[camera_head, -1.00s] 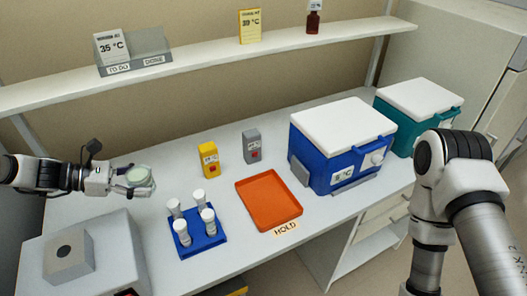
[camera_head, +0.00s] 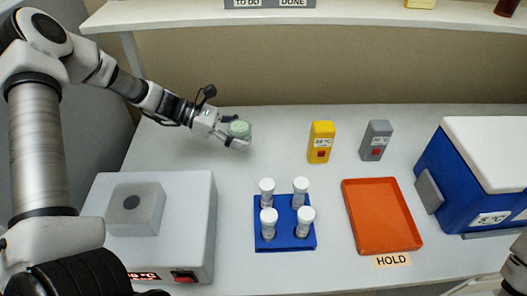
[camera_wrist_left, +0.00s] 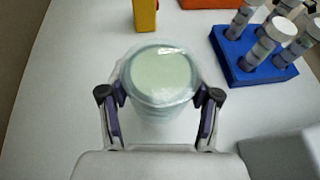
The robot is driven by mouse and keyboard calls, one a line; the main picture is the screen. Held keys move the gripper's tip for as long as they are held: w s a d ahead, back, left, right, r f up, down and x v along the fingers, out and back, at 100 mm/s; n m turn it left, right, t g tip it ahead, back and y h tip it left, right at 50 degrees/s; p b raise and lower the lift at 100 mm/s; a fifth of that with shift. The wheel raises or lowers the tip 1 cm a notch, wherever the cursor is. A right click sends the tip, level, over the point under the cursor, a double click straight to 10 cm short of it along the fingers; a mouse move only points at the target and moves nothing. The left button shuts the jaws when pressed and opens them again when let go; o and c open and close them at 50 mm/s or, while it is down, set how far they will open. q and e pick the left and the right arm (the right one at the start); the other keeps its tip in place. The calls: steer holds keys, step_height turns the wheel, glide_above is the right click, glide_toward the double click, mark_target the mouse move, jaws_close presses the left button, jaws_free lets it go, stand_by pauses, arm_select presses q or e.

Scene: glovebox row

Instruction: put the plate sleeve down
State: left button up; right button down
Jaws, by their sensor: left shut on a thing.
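The plate sleeve (camera_head: 240,129) is a short round stack, pale green with a clear wrap. It is at the back left of the bench, behind and left of the blue tube rack. My left gripper (camera_head: 231,131) is shut on it, with one finger on each side. In the left wrist view the sleeve (camera_wrist_left: 160,78) shows its round green top between the fingers (camera_wrist_left: 160,97). I cannot tell whether its underside touches the bench. My right gripper is out of view.
A blue rack (camera_head: 285,243) holds several white-capped tubes. An orange tray (camera_head: 382,215) lies behind a HOLD label (camera_head: 393,261). Yellow (camera_head: 320,142) and grey (camera_head: 376,140) timers stand behind. A grey device (camera_head: 190,220) is front left; a blue cooler (camera_head: 450,180) is right. Bench around the sleeve is clear.

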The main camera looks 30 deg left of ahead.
mark_target(243, 161)
arm_select(q)
step_height(243, 161, down, 8)
steer(key=shift+f, duration=0.1)
steer(key=shift+f+b, duration=0.1)
steer(key=shift+b, duration=0.25)
steer(key=o, duration=1.2)
steer(key=shift+o, duration=0.2)
steer(key=shift+a+r+p, duration=0.1)
steer(key=shift+r+p, duration=0.25)
steer(key=shift+p, duration=0.1)
steer(key=p+v, duration=0.6)
steer(key=v, duration=0.5)
steer(key=shift+r+p, duration=0.15)
steer(key=shift+p, duration=0.15)
steer(key=shift+s+a, duration=0.1)
steer(key=shift+a, duration=0.15)
